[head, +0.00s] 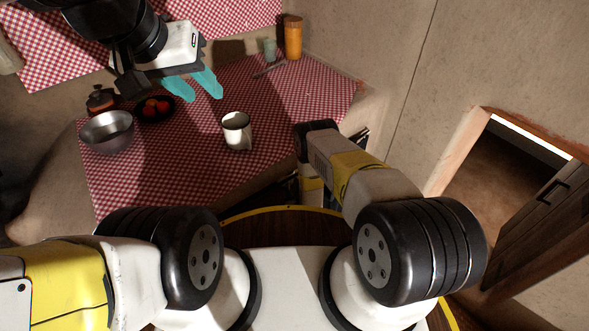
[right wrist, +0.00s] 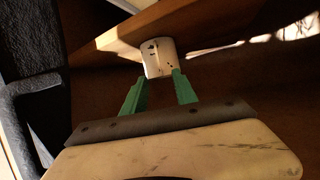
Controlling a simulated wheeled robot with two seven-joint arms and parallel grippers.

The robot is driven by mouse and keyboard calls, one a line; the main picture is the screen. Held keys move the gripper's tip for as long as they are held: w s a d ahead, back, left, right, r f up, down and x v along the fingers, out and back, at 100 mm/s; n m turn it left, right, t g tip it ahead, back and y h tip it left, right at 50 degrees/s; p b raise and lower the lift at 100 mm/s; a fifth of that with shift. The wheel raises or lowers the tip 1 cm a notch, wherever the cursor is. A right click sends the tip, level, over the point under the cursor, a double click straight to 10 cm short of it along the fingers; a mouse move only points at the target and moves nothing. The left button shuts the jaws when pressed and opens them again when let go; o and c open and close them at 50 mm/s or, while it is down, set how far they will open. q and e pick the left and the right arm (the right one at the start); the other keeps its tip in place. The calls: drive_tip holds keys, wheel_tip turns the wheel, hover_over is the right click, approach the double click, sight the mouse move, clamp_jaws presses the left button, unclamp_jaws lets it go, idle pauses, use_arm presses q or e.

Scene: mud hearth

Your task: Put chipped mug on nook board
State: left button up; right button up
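A white mug (right wrist: 158,57) with small dark chip-like marks, which looks like the chipped mug, shows in the right wrist view. My right gripper (right wrist: 159,77) has its green fingertips on both sides of the mug's near end, apart by about its width; it appears shut on it. A wooden board (right wrist: 150,28), perhaps the nook board, is right behind the mug; I cannot tell whether they touch. In the head view my right gripper is hidden below the table edge. My left gripper (head: 206,84) is open and empty above the cloth.
Another white mug (head: 237,132) stands on the checkered table (head: 180,185). A metal bowl (head: 107,132), a dark plate with red fruit (head: 154,108), a small pot (head: 101,99), an orange jar (head: 293,38) and a greenish cup (head: 270,49) also stand there.

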drive_tip(key=v, duration=0.5)
